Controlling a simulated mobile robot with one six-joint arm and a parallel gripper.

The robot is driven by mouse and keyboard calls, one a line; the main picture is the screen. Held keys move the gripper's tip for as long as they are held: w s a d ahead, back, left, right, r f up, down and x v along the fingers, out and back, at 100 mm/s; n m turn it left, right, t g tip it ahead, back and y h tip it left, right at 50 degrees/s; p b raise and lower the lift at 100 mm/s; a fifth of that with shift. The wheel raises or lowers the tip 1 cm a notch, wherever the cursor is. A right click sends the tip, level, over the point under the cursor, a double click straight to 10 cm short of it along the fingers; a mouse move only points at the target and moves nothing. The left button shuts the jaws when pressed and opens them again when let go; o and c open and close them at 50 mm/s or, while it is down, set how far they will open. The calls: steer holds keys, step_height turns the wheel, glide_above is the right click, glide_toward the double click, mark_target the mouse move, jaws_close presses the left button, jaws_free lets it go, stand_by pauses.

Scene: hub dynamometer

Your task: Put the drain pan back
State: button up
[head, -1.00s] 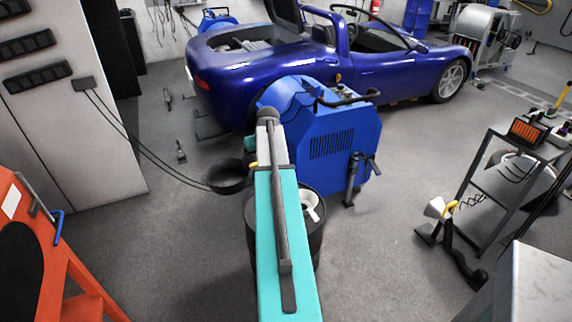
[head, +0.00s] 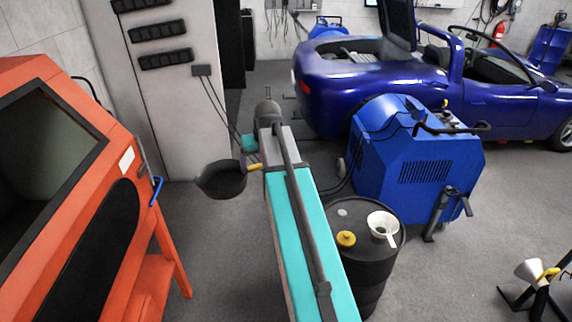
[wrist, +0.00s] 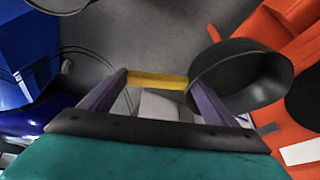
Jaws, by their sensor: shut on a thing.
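The drain pan (head: 222,184) is a round black pan with a yellow handle. It hangs in the air left of the end of my arm in the head view. My gripper (head: 253,160) is shut on the yellow handle. In the wrist view the handle (wrist: 157,79) runs between the two purple-grey fingers of my gripper (wrist: 160,84), and the pan (wrist: 240,78) sticks out to the right. The pan looks empty in the head view, though only part of its inside shows. Its resting place cannot be told from these frames.
A black drum (head: 375,265) with a white funnel (head: 383,226) stands right of my arm. Behind it is a blue machine (head: 415,160) and a blue car (head: 400,80). An orange cabinet (head: 70,180) stands at left, a grey cabinet (head: 165,100) behind. Floor between is clear.

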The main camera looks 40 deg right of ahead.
steer(key=shift+n, duration=0.7)
steer(key=a+r, duration=0.1)
steer(key=a, duration=0.3)
steer(key=w+a+r, duration=0.1)
steer(key=a, duration=0.4)
steer(key=a+r, duration=0.1)
steer(key=a, duration=0.3)
steer(key=shift+w+a+r, duration=0.2)
steer(key=shift+a, duration=0.2)
steer(key=s+a+r+n+y, duration=0.1)
steer(key=a+r, duration=0.2)
steer(key=a, duration=1)
steer(key=shift+s+a+r, duration=0.15)
steer(key=shift+s+a, duration=0.05)
steer(key=shift+s, duration=0.1)
